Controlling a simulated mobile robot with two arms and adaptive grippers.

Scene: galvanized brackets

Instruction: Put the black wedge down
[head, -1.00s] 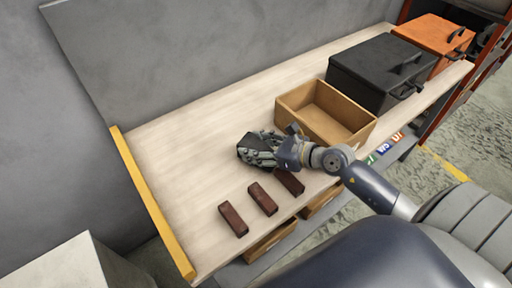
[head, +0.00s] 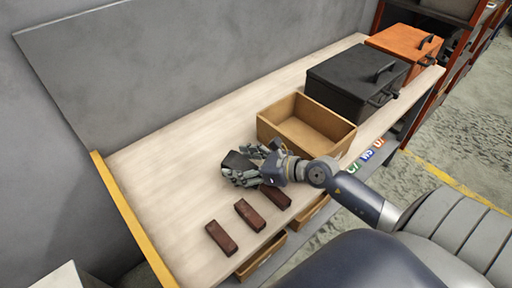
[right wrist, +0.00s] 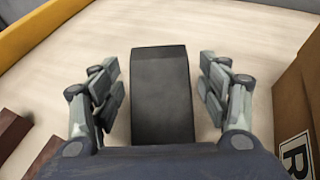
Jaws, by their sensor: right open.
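The black wedge (right wrist: 161,95) lies between the spread fingers of my right gripper (right wrist: 160,95) in the right wrist view, with a gap on each side. It appears to rest on the pale tabletop. In the head view my right gripper (head: 248,166) is open over the table, and part of the black wedge (head: 236,160) shows beyond its fingers. The rest of the wedge is hidden by the gripper there. My left gripper is in neither view.
Several dark red-brown blocks, one of them here (head: 250,214), lie along the table's front edge. An open wooden box (head: 335,137) stands right of the gripper. A black case (head: 340,85) and an orange case (head: 400,48) stand farther back. The table's left part (head: 160,170) is clear.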

